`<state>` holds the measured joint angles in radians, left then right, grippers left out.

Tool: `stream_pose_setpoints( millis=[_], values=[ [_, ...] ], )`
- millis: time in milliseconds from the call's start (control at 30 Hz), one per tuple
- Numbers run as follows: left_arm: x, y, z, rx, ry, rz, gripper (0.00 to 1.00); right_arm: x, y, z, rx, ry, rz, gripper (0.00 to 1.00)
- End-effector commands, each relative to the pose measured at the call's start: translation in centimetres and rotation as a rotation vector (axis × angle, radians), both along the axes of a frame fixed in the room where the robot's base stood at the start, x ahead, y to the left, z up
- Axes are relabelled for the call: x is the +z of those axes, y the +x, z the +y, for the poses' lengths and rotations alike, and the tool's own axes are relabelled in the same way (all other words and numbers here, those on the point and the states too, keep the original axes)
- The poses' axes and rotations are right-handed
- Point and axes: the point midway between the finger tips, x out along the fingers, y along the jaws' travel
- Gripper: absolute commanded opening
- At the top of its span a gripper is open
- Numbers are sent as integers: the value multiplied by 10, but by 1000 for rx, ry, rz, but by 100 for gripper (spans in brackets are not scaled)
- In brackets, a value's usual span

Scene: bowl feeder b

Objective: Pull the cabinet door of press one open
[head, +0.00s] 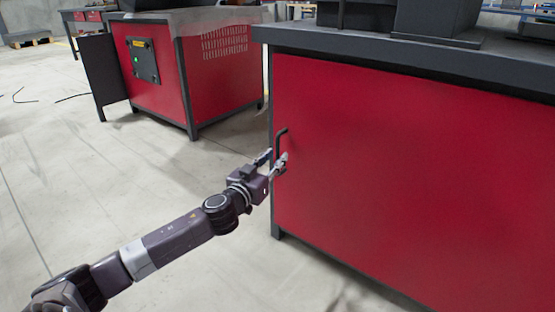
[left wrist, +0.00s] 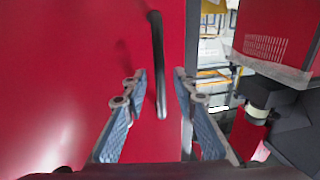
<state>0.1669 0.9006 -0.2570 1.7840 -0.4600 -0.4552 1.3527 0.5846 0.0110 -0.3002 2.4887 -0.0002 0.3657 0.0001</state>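The red cabinet door (head: 400,170) fills the right of the head view and looks flush with its cabinet. Its dark vertical bar handle (head: 281,140) is near the left edge. The door (left wrist: 75,80) and handle (left wrist: 157,50) also show in the left wrist view. My left gripper (head: 272,162) is at the lower part of the handle. In the left wrist view, its fingers (left wrist: 159,76) are open, one on each side of the handle's lower end, with visible gaps. The gripper holds nothing. My right gripper is not in view.
A dark worktop (head: 400,50) with machine parts lies above the door. A second red cabinet (head: 215,65) stands behind to the left, with a dark panel (head: 102,72) standing out from its left side. The concrete floor (head: 100,180) left of the near cabinet is clear.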

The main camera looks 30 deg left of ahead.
Motion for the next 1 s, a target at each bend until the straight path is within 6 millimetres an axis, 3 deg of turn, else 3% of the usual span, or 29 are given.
stream_pose_setpoints(
  millis=[233, 633, 867, 1000],
  values=[
    [0, 18, 2, 0, 0, -1, 26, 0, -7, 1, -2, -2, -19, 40],
    [0, 21, 2, 0, 0, 1, 26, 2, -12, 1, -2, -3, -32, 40],
    [0, 21, 2, 0, 0, 1, 1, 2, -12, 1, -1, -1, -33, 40],
    [0, 21, 2, 0, 0, 1, 0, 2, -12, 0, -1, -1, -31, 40]
  ],
)
